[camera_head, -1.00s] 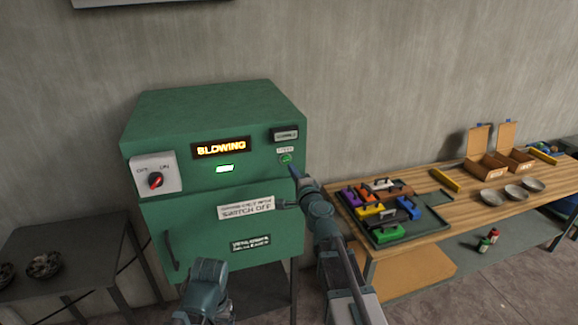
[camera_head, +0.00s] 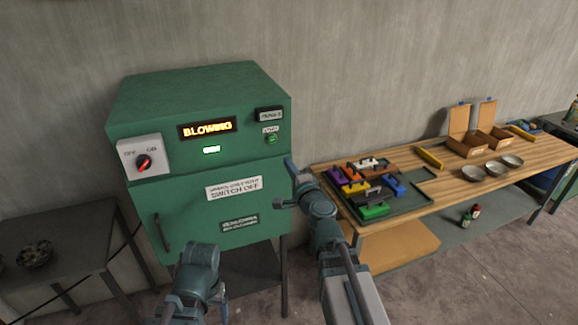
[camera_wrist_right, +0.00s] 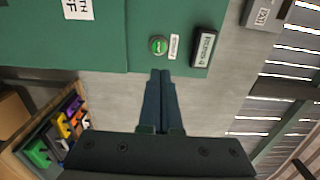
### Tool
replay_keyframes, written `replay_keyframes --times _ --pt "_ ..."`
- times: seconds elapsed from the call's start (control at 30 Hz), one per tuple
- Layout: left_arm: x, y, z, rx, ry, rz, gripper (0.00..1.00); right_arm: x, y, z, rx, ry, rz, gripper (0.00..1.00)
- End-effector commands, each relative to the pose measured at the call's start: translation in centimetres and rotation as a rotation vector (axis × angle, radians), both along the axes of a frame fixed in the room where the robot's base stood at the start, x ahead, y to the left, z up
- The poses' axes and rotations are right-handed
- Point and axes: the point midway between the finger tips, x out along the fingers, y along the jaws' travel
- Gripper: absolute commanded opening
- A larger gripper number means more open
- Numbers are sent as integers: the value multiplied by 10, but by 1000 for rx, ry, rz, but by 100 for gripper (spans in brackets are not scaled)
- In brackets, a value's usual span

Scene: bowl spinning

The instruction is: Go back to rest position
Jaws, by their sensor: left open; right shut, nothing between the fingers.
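The green machine (camera_head: 150,95) stands against the wall, with a lit display (camera_head: 207,129) reading "BLOWING". Its red knob (camera_head: 144,163) sits between OFF and ON labels, pointing toward ON. A green button (camera_head: 272,139) is on its upper right front; it also shows in the right wrist view (camera_wrist_right: 158,45). My right gripper (camera_head: 289,165) is shut and empty, a little below and right of the button, apart from it. Its closed fingers (camera_wrist_right: 160,76) also show in the right wrist view. My left gripper (camera_head: 196,312) is low in front of the machine, open, partly cut off by the bottom edge.
A dark side table (camera_head: 75,232) with a bowl (camera_head: 35,254) stands at left. Floor shows between machine and bench.

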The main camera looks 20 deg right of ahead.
Motion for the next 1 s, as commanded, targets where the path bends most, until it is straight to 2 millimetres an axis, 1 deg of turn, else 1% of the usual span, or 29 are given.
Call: replay_keyframes --times 0.2,0.27,0.33,0.37,0.47,0.5,0.57,0.6,0.67,0.7,0.73,0.77,0.8,0.87,0.9,0.97,1.0 --pt "0 0 0 0 0 0 82 0 0 0 -1 0 1 0" --pt "0 0 -2 0 0 0 82 0 5 -2 -12 1 15 0" --pt "0 0 -6 0 0 0 82 -1 21 -9 -51 9 62 0" --pt "0 0 -9 0 0 -1 82 -1 33 -13 -79 14 95 0" --pt "0 0 -20 0 0 -2 82 -9 85 -39 -215 47 258 0" --pt "0 0 -25 1 0 -2 82 -16 109 -53 -283 67 338 0" --pt "0 0 -33 1 0 -3 82 -29 144 -78 -391 106 463 0" --pt "0 0 -38 1 0 -4 82 -39 165 -96 -462 136 545 0" --pt "0 0 -46 1 0 -5 82 -58 192 -126 -571 187 667 0" --pt "0 0 -51 1 0 -6 82 -72 208 -146 -644 228 748 0" --pt "0 0 -55 1 0 -6 82 -83 217 -163 -701 260 808 0" --pt "0 0 -59 1 0 -7 82 -96 225 -179 -758 297 869 0" --pt "0 0 -64 2 0 -7 82 -113 233 -202 -837 351 946 0" --pt "0 0 -73 2 0 -8 82 -140 239 -235 -959 444 1061 0" --pt "0 0 -78 2 0 -9 82 -158 239 -256 -1038 511 1129 0" --pt "0 0 -86 2 0 -10 82 -183 233 -281 -1149 616 1215 0" --pt "0 0 -90 2 1 -11 82 -198 226 -294 -1216 685 1263 0"
